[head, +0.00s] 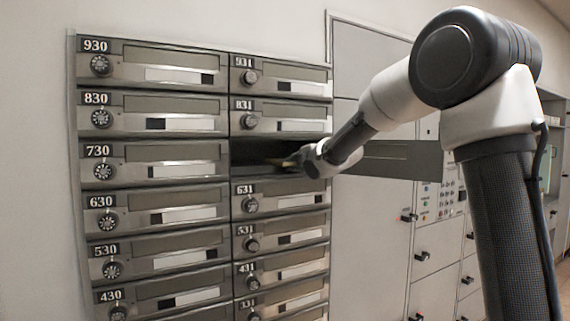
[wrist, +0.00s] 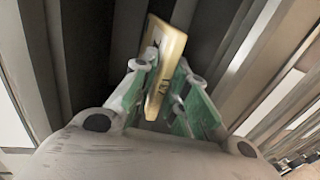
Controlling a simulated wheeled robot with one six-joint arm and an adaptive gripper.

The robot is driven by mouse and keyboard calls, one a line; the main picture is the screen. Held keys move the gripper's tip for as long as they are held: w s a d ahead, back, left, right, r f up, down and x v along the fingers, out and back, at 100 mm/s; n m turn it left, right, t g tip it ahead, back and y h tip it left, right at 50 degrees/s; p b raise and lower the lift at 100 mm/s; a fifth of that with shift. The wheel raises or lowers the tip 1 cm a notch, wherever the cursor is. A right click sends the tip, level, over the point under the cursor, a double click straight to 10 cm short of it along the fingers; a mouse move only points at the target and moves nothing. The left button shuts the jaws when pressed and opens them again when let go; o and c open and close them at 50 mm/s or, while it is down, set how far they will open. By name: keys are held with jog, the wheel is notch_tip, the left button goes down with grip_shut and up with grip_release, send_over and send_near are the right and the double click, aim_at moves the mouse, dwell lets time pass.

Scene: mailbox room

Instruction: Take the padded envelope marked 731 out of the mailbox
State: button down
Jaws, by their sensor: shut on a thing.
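The padded envelope (wrist: 165,62) is a yellowish, flat packet with dark digits that look like 731, seen edge-up between my fingers in the wrist view. In the head view only a small yellowish bit of the envelope (head: 290,163) shows at my fingertips. My gripper (head: 300,160) is at the opening of the dark mailbox compartment (head: 255,152) between 831 and 631. In the wrist view my gripper (wrist: 160,95) has its green-sided fingers shut on the envelope's near part. The envelope's far end reaches toward the dark inside. The compartment's depth is hidden.
An open door (head: 385,160) sticks out to the right of the compartment, behind my forearm. Closed mailboxes with dials, such as 631 (head: 285,193) and 831 (head: 290,118), lie directly below and above. A keypad (head: 446,190) and lockers stand to the right.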

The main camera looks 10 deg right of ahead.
jog(key=shift+s+d, duration=0.1)
jog(key=shift+s, duration=0.15)
jog(key=f+v, duration=0.2)
jog(key=v, duration=0.7)
jog(key=f+v, duration=0.1)
jog(key=v, duration=0.8)
jog(key=shift+s+f, duration=0.2)
jog(key=shift+s, duration=0.25)
jog(key=shift+d, duration=0.15)
